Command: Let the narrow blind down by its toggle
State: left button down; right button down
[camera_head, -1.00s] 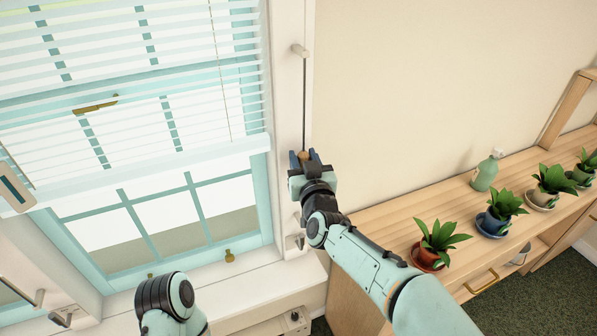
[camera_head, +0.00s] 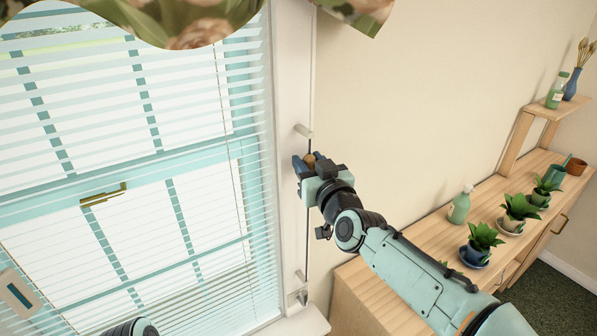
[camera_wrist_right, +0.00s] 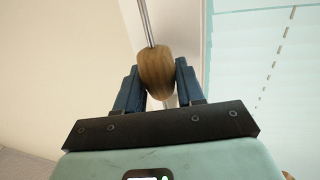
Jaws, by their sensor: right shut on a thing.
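The white slatted blind (camera_head: 120,150) hangs over the window in the head view, its slats running down to the bottom of the picture. Its lower end is not clear to see. The wooden toggle (camera_head: 310,160) is a brown oval bead on a thin cord (camera_head: 308,235) beside the window frame. In the right wrist view the toggle (camera_wrist_right: 157,72) sits between the two blue fingers. Only a dark joint of my left arm shows at the bottom edge; its gripper is out of view.
A floral valance (camera_head: 200,22) hangs across the top. A lower fitting (camera_head: 299,297) is on the frame near the sill. A wooden sideboard (camera_head: 400,235) with potted plants (camera_head: 483,240) and a green bottle (camera_head: 460,205) stands right, close under my right arm. The wall between is bare.

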jog(key=shift+r, duration=0.75)
jog(key=c, duration=0.8)
grip_release()
jog(key=shift+o, duration=0.2)
jog(key=shift+f, duration=0.1)
jog(key=shift+s+f, duration=0.1)
